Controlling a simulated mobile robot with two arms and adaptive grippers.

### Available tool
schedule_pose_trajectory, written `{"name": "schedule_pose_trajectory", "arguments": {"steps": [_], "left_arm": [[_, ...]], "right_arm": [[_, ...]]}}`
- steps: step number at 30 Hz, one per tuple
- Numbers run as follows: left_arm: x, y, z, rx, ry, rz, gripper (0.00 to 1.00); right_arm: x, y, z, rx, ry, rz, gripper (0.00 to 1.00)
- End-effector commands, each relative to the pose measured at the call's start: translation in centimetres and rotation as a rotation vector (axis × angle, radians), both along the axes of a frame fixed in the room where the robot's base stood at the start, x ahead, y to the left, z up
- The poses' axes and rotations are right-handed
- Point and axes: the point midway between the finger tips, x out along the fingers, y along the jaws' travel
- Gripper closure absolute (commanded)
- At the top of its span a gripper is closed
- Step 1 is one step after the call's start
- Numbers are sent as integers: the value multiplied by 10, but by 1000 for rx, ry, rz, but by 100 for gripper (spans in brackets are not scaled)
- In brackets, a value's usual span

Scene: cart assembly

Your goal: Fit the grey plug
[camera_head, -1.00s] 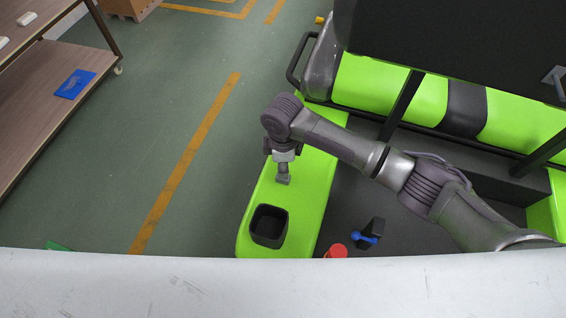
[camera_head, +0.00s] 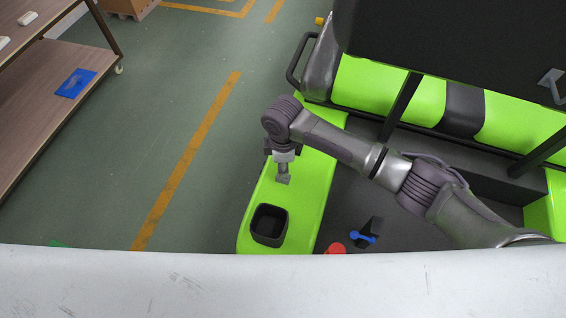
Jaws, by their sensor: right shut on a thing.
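My right arm reaches in from the right over the cart. Its gripper (camera_head: 283,163) points down above the green panel (camera_head: 312,185) and is shut on a small grey piece, which I take to be the grey plug (camera_head: 283,179). The plug's lower end is at or just above the panel; I cannot tell whether it touches or sits in a hole. My left gripper is not in view.
A red item (camera_head: 335,248) and a blue-handled item (camera_head: 361,237) lie on the dark floor of the cart. A wooden shelf (camera_head: 50,95) stands at the left.

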Motion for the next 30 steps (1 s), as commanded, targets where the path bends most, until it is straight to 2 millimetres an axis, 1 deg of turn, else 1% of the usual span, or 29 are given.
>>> {"name": "schedule_pose_trajectory", "arguments": {"steps": [11, 30], "left_arm": [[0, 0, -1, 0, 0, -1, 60], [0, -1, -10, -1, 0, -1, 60]], "right_arm": [[0, 0, -3, 0, 0, 0, 100], [0, 0, -22, 0, 0, 0, 100]]}}
